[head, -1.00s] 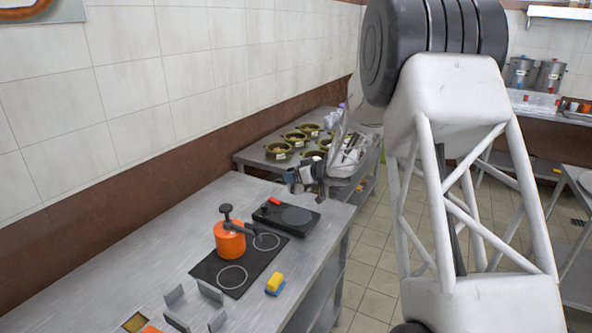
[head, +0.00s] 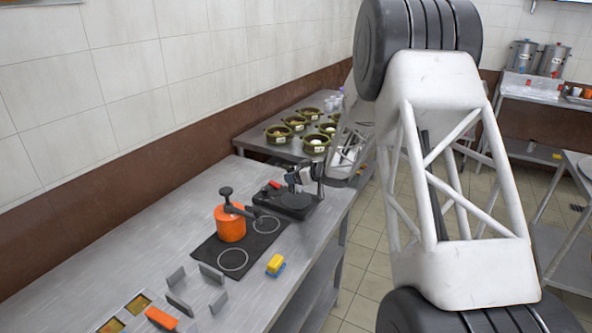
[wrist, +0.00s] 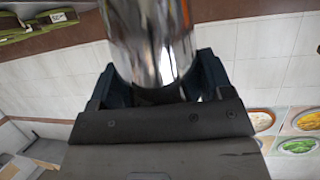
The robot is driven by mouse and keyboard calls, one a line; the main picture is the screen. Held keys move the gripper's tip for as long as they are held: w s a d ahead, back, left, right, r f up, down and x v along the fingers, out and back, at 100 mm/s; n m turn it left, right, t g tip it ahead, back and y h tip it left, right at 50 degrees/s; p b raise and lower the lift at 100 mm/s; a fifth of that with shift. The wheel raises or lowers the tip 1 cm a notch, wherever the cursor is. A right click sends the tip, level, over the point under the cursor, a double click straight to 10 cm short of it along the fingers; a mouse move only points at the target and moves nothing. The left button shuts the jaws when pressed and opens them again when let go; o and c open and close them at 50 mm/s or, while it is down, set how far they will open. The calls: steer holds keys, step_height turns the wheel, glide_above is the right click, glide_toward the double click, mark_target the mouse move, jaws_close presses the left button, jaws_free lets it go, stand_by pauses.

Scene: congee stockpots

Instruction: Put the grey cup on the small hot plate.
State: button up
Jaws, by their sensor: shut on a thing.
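The shiny grey metal cup (wrist: 150,45) fills the upper middle of the wrist view. My gripper (wrist: 152,92) is shut on it, with a dark finger on each side; the cup's far end is out of frame. In the head view my gripper (head: 303,177) is at the far end of the steel counter, and I cannot clearly make out the cup there. The small hot plate (head: 292,201), black with a round plate and a red part at its back left, lies just below my gripper in the picture. I cannot tell whether the cup touches it.
An orange pot (head: 230,226) with a dark handle stands on the black two-ring cooktop (head: 212,246), left of the hot plate. A yellow-and-blue sponge (head: 275,264) and grey upright dividers (head: 180,304) are nearer. Green bowls (head: 279,134) stand on the table behind.

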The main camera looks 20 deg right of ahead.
steer(key=shift+f, duration=1.55)
steer(key=shift+f, duration=0.4)
steer(key=o, duration=1)
steer(key=shift+c, duration=0.9)
steer(key=shift+s+d+r, duration=0.1)
steer(key=shift+s+d, duration=0.05)
steer(key=shift+v, duration=1.45)
steer(key=shift+v, duration=0.8)
steer(key=shift+r, duration=0.15)
